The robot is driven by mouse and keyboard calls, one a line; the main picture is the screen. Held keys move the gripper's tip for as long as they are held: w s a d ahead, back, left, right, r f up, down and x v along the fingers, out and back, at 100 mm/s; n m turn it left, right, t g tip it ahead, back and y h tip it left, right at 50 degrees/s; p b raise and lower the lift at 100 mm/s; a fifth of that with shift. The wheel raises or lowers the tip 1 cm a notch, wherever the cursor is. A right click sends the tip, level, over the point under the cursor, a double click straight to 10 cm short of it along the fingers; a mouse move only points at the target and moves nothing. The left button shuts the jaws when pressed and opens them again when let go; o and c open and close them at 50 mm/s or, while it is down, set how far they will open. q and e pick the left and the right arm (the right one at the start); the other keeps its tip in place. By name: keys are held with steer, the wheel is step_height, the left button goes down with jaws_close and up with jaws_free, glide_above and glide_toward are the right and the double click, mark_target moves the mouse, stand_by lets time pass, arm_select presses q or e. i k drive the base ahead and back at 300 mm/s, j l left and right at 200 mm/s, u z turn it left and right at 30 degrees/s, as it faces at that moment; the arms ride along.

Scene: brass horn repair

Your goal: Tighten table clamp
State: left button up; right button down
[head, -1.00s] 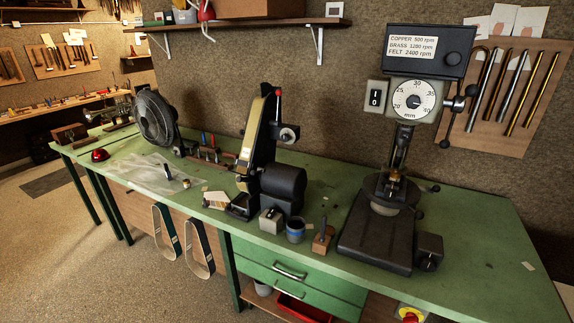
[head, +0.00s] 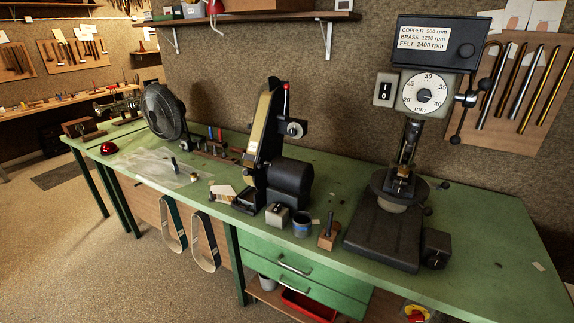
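A drill press stands at the right of the green bench, with a dark head (head: 437,42) and a round dial (head: 424,93). Its round table (head: 400,187) sits on the column above a dark base (head: 385,234). A small lever with a ball knob (head: 445,185) sticks out to the right beside the table; I cannot tell for sure that it is the table clamp. A three-ball feed handle (head: 466,100) is at the right of the head. Neither of my grippers shows in the head view.
The green bench (head: 480,240) has free room to the right of the press. A belt grinder (head: 262,140), a blue-grey cup (head: 302,224) and a wooden block with a peg (head: 328,236) stand left of it. A fan (head: 163,112) is farther left. A shelf (head: 250,19) hangs above.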

mark_target(445, 185)
steer(key=z, duration=1.25)
steer(key=l+z, duration=0.15)
steer(key=i+l+z, duration=0.2)
steer(key=k+l, duration=0.05)
steer(key=l, duration=0.1)
